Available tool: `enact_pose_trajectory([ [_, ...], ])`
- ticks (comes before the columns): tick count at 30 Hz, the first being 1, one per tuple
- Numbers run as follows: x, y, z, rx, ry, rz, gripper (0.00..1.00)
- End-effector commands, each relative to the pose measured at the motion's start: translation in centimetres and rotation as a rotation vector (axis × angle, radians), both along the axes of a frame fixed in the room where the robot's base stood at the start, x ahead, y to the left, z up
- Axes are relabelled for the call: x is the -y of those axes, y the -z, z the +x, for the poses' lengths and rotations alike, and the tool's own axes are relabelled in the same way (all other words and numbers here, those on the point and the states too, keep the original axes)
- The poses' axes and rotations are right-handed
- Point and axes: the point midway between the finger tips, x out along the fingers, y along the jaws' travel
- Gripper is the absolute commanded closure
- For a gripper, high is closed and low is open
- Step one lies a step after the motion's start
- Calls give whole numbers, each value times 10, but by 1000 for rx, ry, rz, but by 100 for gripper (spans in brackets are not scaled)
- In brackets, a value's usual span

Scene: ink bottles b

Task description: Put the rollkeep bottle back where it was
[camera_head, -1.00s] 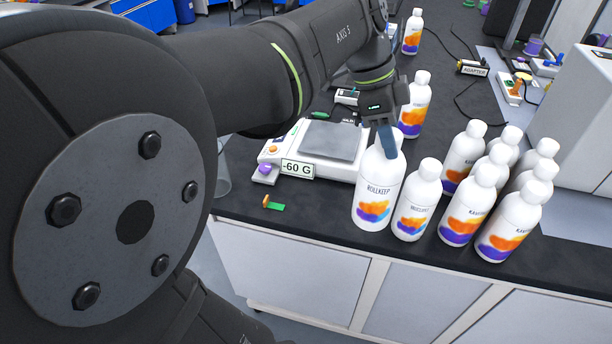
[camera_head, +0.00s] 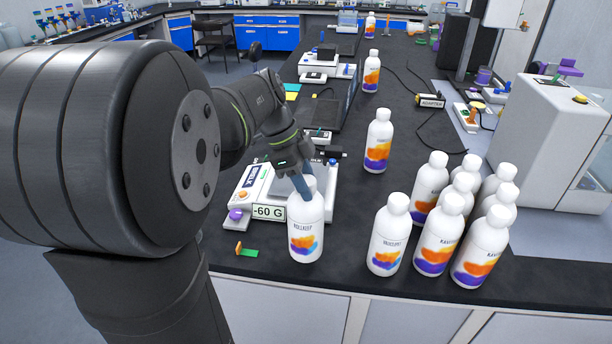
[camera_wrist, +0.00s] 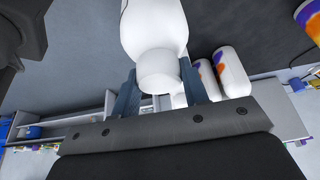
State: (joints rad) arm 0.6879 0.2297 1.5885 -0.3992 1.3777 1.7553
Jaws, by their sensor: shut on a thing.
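The white rollkeep bottle (camera_head: 305,228), with an orange and blue label, is upright in front of the scale, near the bench's front edge. My gripper (camera_head: 304,184) is shut on its top from above. In the wrist view the bottle (camera_wrist: 152,28) sits between the two fingers (camera_wrist: 160,85), its cap toward the camera. The bottle covers part of the scale (camera_head: 318,203), whose display (camera_head: 268,211) reads -60 G. I cannot tell whether the bottle's base touches the bench or hangs just above it.
A similar bottle (camera_head: 389,238) stands to the right, across a gap. A cluster of several bottles (camera_head: 437,238) stands further right. A lone bottle (camera_head: 378,143) stands behind, another (camera_head: 371,73) further back. A small green and orange item (camera_head: 246,251) lies at the left.

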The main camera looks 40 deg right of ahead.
Motion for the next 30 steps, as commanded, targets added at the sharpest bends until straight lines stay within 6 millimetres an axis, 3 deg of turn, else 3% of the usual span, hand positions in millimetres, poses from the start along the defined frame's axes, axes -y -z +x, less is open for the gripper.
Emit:
enact_pose_trajectory([
  [9, 0, 35, -1, -1, 0, -1, 100],
  [21, 0, 39, 0, 0, 0, -1, 100],
  [22, 0, 40, -1, -1, 0, 1, 54],
  [24, 0, 39, -1, -1, 0, 1, 40],
  [25, 0, 39, -1, -1, 0, 1, 38],
  [30, 0, 39, -1, -1, 0, 1, 38],
])
